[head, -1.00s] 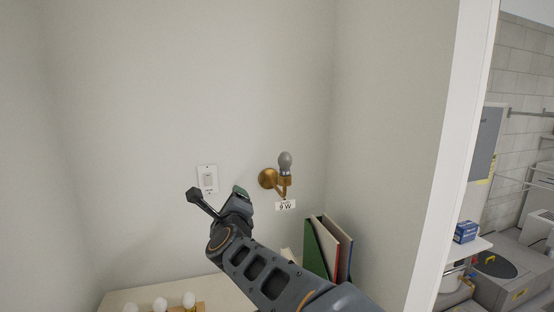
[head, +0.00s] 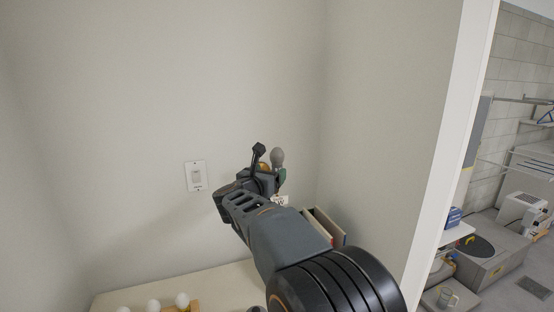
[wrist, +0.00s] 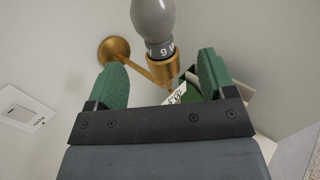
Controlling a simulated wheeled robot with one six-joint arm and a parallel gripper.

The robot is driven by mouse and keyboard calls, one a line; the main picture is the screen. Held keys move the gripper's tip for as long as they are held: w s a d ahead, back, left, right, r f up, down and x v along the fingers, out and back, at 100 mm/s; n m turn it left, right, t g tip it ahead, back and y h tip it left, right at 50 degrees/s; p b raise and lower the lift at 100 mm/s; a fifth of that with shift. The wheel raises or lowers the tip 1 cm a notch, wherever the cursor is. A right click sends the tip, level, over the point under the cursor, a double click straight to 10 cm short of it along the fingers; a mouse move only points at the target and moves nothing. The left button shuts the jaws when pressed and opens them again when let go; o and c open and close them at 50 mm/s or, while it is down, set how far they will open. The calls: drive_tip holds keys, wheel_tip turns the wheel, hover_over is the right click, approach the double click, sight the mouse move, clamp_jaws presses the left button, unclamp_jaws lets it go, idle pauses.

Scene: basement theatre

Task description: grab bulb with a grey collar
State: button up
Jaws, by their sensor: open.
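A dull grey bulb (head: 278,157) stands upright in a brass wall lamp (wrist: 115,48). In the wrist view the bulb (wrist: 153,18) has a grey collar (wrist: 160,49) with "9" and part of another mark on it, just above the brass socket (wrist: 162,68). My gripper (head: 270,164) is open and empty in front of the lamp. In the wrist view its green fingers (wrist: 164,76) are spread, with the socket showing between them and the bulb beyond. No contact is visible. In the head view my gripper hides most of the lamp.
Several white bulbs (head: 153,304) stand by a wooden rack on the pale shelf (head: 225,283) below; their collars are cut off. A wall switch (head: 196,176) is left of the lamp. Folders (head: 326,227) stand below right, partly behind my arm. A side wall closes the right.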

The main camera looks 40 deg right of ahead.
sight(275, 166)
drive_tip(key=p+x, duration=0.2)
drive_tip(key=x, duration=0.3)
drive_tip(key=shift+r+p, duration=0.3)
drive_tip(key=shift+p, duration=0.1)
drive_tip(key=shift+w+d+f, duration=0.1)
drive_tip(key=shift+w+d, duration=0.15)
drive_tip(key=shift+c, duration=0.3)
drive_tip(key=c, duration=0.9)
